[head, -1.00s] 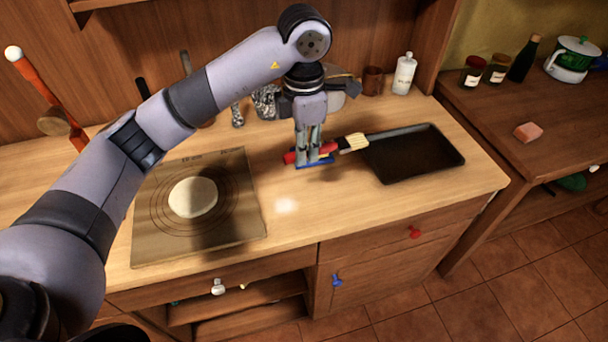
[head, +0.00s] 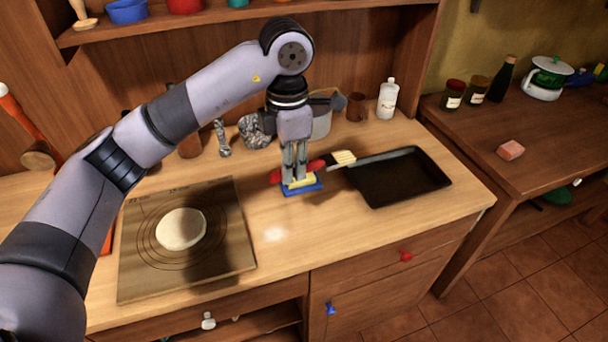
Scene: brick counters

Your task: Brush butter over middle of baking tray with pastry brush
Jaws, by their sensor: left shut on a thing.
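My left gripper (head: 295,176) points straight down and is shut on the red handle of the pastry brush (head: 316,164). The brush lies roughly level, its pale bristles (head: 344,157) pointing right, close to the left corner of the dark baking tray (head: 402,180). I cannot tell whether the bristles touch the tray. The yellow butter (head: 302,182) is in a small blue dish (head: 305,190) on the counter below the gripper, partly hidden by the fingers. The tray lies flat and looks empty. My right gripper is not in view.
A mat with flat dough (head: 181,229) lies left on the counter (head: 275,262). Behind the gripper stand a grey pot (head: 321,124), a brown cup (head: 356,107) and a white bottle (head: 387,98). Bare counter lies in front of the dish.

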